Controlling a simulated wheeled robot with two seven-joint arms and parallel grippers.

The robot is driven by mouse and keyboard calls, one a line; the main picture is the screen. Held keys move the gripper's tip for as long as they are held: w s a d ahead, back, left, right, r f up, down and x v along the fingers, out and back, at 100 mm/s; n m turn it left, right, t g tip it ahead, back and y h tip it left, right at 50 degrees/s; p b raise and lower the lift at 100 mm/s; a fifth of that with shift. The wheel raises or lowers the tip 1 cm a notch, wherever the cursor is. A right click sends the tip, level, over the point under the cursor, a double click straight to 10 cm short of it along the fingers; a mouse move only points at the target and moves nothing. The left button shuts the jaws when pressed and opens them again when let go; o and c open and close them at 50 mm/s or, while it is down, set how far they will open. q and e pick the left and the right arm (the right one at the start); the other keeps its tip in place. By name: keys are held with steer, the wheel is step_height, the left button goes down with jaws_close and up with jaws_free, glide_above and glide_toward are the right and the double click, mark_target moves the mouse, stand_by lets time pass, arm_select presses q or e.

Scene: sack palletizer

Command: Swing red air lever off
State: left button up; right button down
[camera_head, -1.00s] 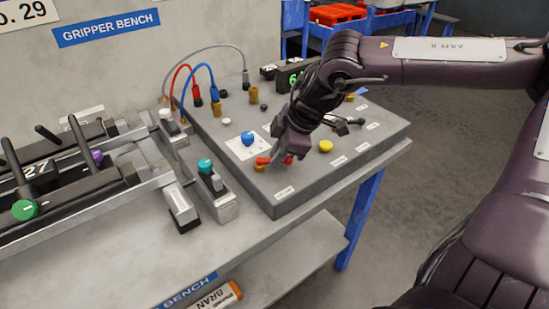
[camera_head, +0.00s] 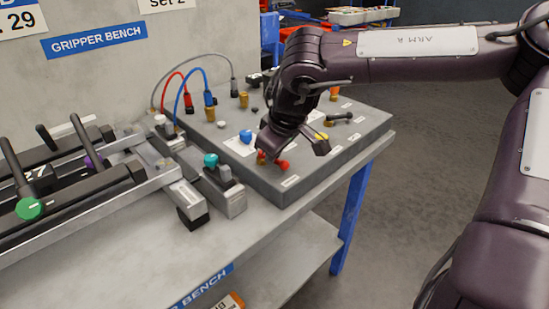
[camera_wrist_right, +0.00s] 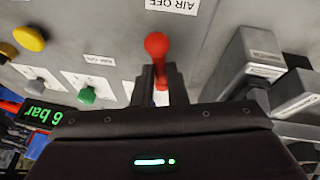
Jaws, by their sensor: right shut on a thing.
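The red air lever (camera_head: 283,165) stands low on the front left part of the grey control panel (camera_head: 330,160), beside a brass fitting. My right gripper (camera_head: 272,156) comes down over it, and the wrist partly hides its stem. In the right wrist view, the red lever (camera_wrist_right: 156,45) shows its round knob beyond the fingertips. The right gripper (camera_wrist_right: 158,85) is shut on its shaft. The knob points toward the AIR OFF label (camera_wrist_right: 172,5), with a small gap between them. My left gripper is in no view.
A yellow button (camera_head: 321,136) and a blue knob (camera_head: 246,136) sit near the wrist. A teal-topped block (camera_head: 217,175) stands left of the panel. Red and blue hoses (camera_head: 190,80) loop behind. The green readout (camera_wrist_right: 40,113) shows 6 bar.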

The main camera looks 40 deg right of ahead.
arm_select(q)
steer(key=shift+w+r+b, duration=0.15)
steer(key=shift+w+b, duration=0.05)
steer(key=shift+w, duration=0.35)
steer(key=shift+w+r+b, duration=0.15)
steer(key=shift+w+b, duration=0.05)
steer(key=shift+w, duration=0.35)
arm_select(e)
steer(key=shift+a+m+h, duration=0.25)
steer(key=shift+m+h, duration=0.05)
steer(key=shift+m, duration=0.5)
steer(key=c, duration=1.5)
jaws_free()
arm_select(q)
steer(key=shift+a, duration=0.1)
arm_select(e)
steer(key=shift+o, duration=0.2)
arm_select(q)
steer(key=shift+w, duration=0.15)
arm_select(e)
steer(key=v, duration=0.7)
steer(key=shift+r, duration=0.4)
steer(key=shift+s+a, duration=0.1)
steer(key=shift+a, duration=0.05)
